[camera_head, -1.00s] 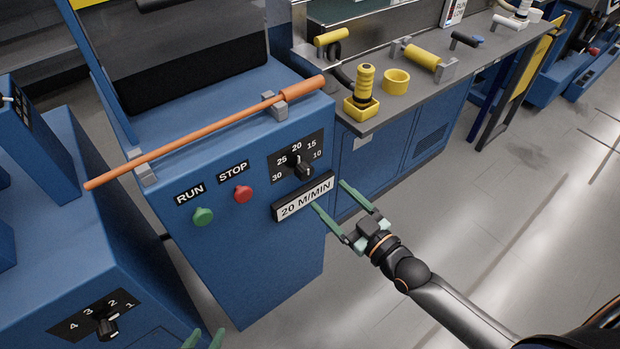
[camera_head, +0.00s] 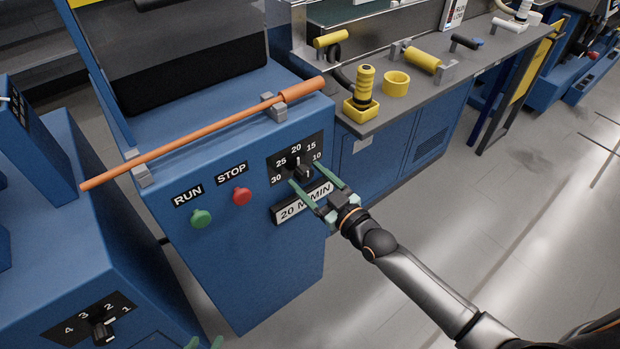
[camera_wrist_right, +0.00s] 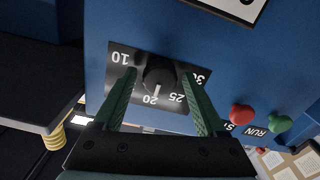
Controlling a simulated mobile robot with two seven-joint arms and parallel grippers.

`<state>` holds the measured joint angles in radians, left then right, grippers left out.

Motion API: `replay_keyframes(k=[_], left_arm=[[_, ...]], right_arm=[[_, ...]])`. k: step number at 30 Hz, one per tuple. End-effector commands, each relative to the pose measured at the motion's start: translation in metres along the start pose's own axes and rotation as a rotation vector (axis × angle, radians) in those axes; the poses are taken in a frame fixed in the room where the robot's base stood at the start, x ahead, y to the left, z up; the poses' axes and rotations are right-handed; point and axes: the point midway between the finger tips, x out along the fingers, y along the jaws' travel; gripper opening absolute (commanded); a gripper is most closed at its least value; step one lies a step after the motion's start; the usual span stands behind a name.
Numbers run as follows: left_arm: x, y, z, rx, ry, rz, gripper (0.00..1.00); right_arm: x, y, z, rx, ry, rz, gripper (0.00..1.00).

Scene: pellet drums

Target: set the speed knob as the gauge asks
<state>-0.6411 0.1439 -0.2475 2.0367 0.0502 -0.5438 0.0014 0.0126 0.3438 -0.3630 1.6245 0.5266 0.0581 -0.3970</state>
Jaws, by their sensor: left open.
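The black speed knob (camera_head: 303,170) sits on a dial plate (camera_head: 281,163) marked 10, 15, 20, 25 and 30 on the blue cabinet front. Its white mark points to 20; the knob (camera_wrist_right: 160,72) also shows this in the right wrist view. A white display plate (camera_head: 288,212) below reads "20 M/MIN", partly covered by my right gripper. My right gripper (camera_head: 304,185) is open, with its green fingers on either side of the knob; in the wrist view gaps show between fingers and knob. My left gripper (camera_head: 204,343) is open at the bottom edge, mostly out of frame.
A green RUN button (camera_head: 201,218) and red STOP button (camera_head: 242,196) stand left of the dial. An orange rod (camera_head: 200,134) lies across the cabinet top. A second knob (camera_head: 103,331), marked 1 to 4, is at lower left. A grey bench (camera_head: 420,92) holds yellow parts.

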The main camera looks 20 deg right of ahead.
Motion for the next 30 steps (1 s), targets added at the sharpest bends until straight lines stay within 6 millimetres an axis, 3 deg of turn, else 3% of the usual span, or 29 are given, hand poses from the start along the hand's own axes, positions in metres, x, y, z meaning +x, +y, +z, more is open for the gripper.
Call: replay_keyframes(k=[2,19,30], left_arm=[[0.0003,-0.0004,0.0006,0.0,-0.001,-0.001,0.5],[0.0008,-0.0006,0.0017,0.001,-0.004,-0.001,0.5],[-0.0011,-0.0001,-0.0006,0.001,-0.004,0.0,0.5]], right_arm=[[-0.0002,0.0,0.0,0.0,0.0,0.0,0.64],[-0.0004,0.0001,0.0001,0.0,0.0,0.0,0.0],[-0.0004,0.0002,-0.0005,0.058,0.0,0.0,0.0]])
